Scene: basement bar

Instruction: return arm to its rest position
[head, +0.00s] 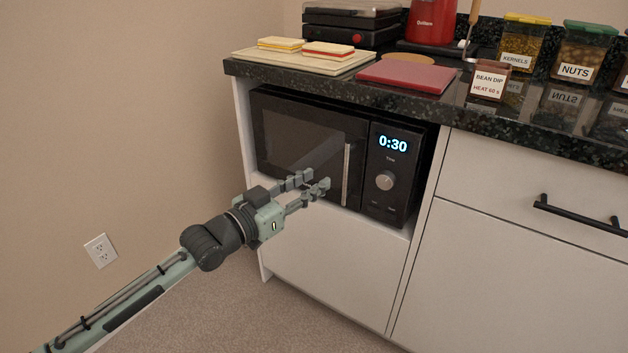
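My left arm (140,292) reaches in from the lower left in the head view. Its gripper (308,183) is in front of the microwave door, left of the vertical door handle. The two fingers are apart with a gap between them, and nothing is held. The black microwave (303,140) sits in an open bay under the counter, with its door shut. Its display (393,144) reads 0:30, above a round knob (385,181). I cannot tell whether the fingertips touch the door. My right gripper is out of view.
A drawer handle (580,216) juts out at right. The floor at lower left is free.

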